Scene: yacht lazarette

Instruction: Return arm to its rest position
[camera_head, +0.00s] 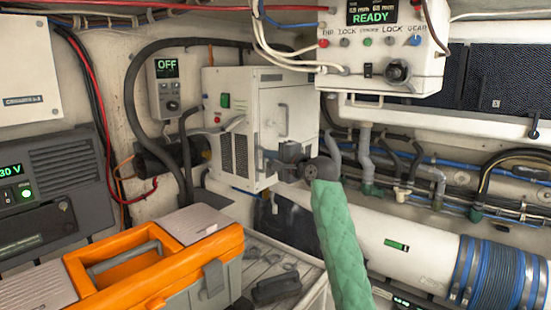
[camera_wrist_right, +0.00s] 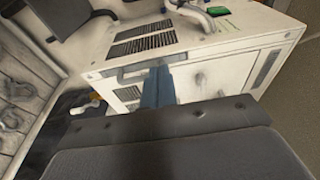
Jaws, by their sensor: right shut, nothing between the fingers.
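My right arm (camera_head: 340,240), in a green quilted sleeve, reaches up from the bottom middle of the head view. Its dark right gripper (camera_head: 264,158) points left, in front of the lower part of a white cabinet unit (camera_head: 287,112). In the wrist view the gripper's blue-grey fingers (camera_wrist_right: 157,84) are together and empty. They overlap the white unit (camera_wrist_right: 215,62) near a handle and vent slots; I cannot tell if they touch it. My left gripper is not in view.
An orange toolbox (camera_head: 135,262) stands at the lower left beside a black-handled item (camera_head: 275,288). A control box reading READY (camera_head: 385,50) hangs at the upper right. Pipes and hoses (camera_head: 440,185) run along the right, above a white cylinder with blue bands (camera_head: 480,275).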

